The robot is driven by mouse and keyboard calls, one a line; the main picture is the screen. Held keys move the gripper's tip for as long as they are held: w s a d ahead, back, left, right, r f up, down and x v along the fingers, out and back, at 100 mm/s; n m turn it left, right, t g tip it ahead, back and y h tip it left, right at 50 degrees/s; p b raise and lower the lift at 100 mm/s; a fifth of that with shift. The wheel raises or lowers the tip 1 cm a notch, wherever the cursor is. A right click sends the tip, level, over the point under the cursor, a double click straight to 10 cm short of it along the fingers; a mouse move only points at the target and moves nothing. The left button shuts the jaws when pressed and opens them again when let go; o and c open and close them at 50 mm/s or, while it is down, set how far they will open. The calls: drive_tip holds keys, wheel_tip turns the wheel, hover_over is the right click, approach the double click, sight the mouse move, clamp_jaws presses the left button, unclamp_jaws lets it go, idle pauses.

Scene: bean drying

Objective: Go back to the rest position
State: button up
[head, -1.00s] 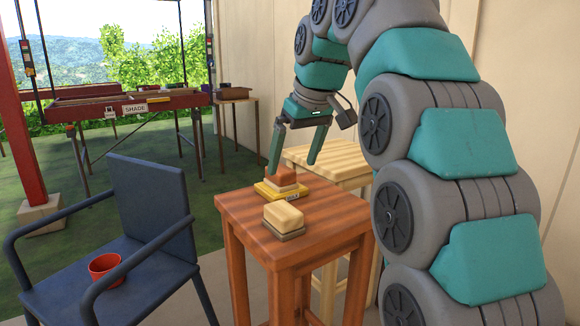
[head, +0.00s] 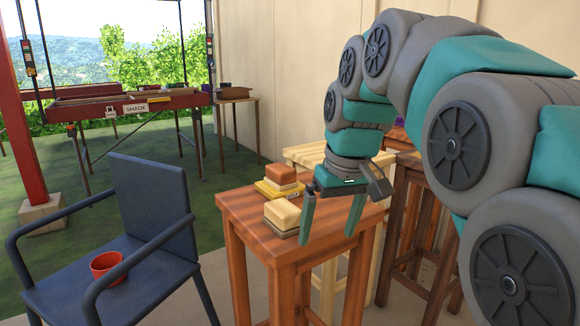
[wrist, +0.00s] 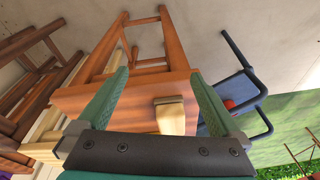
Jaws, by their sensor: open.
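My gripper (head: 327,236) is open and empty. It hangs with its fingers pointing down at the right front part of the reddish wooden stool (head: 244,213). In the wrist view my gripper's fingers (wrist: 159,75) are spread apart with nothing held between them. A cream block on a grey base (head: 283,214) sits on the stool just left of the fingers, and it also shows in the wrist view (wrist: 170,117).
A blue armchair (head: 150,200) with a red cup (head: 106,265) on its seat stands to the left. A pale wooden stool (head: 305,152) and dark brown stools (head: 412,200) stand behind my arm. A drying rack marked SHADE (head: 75,113) is at the back left.

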drive_tip(key=s+d+f+m+g, duration=0.1)
drive_tip(key=s+d+f, duration=0.3)
drive_tip(key=s+f, duration=0.7)
drive_tip(key=s+d+f+m+g+h, duration=0.1)
drive_tip(key=s+d+f+m+g, duration=0.1)
drive_tip(key=s+f, duration=0.9)
drive_tip(key=s+d+m, duration=0.1)
drive_tip(key=s+d, duration=0.1)
drive_tip(key=s, duration=0.3)
drive_tip(key=shift+s+f+g, duration=0.15)
drive_tip(key=shift+s+g, duration=0.05)
drive_tip(key=shift+g, duration=0.1)
drive_tip(key=shift+d, duration=0.1)
